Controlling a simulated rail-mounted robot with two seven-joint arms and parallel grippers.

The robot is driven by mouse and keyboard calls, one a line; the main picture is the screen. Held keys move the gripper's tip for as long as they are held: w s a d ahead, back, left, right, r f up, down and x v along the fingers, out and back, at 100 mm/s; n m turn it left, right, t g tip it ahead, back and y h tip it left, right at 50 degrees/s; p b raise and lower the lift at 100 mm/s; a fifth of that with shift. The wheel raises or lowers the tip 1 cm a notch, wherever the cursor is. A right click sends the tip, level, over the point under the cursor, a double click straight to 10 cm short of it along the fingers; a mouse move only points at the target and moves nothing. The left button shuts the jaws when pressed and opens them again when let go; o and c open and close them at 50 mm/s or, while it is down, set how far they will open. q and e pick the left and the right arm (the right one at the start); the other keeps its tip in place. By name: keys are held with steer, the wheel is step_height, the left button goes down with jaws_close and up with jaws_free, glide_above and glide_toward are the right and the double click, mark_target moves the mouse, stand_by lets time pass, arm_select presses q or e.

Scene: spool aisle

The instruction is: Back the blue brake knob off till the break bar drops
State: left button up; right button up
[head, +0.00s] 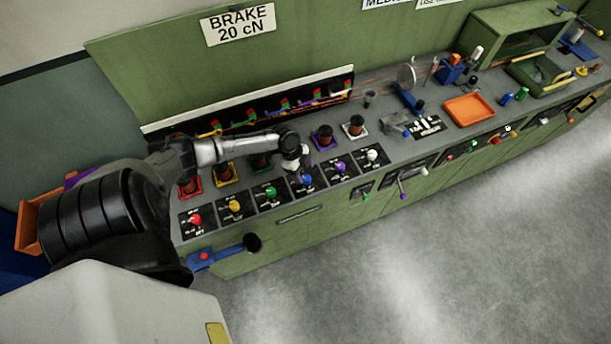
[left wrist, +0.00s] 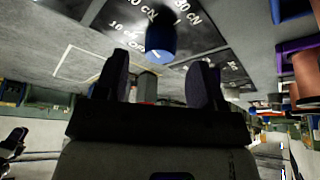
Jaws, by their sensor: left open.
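The blue brake knob (head: 307,180) stands on a black dial plate in the row of coloured knobs along the bench front. In the left wrist view the blue knob (left wrist: 161,42) shows with white cN marks around it. My left gripper (head: 300,176) hangs over it, partly covering the knob and its plate. In the left wrist view its two fingers (left wrist: 160,85) are apart, with the knob just beyond the fingertips, roughly centred and seemingly untouched. My right gripper is out of view.
Red (head: 196,219), yellow (head: 235,206) and green (head: 271,192) knobs stand left of the blue one; purple (head: 340,167) and white (head: 372,155) stand right. Spools stand behind them. An orange tray (head: 469,108) lies farther right. The floor in front is clear.

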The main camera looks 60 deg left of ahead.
mark_target(306, 177)
arm_select(q)
steer(key=shift+x, duration=1.4)
steer(key=shift+f, duration=0.1)
steer(key=c, duration=0.9)
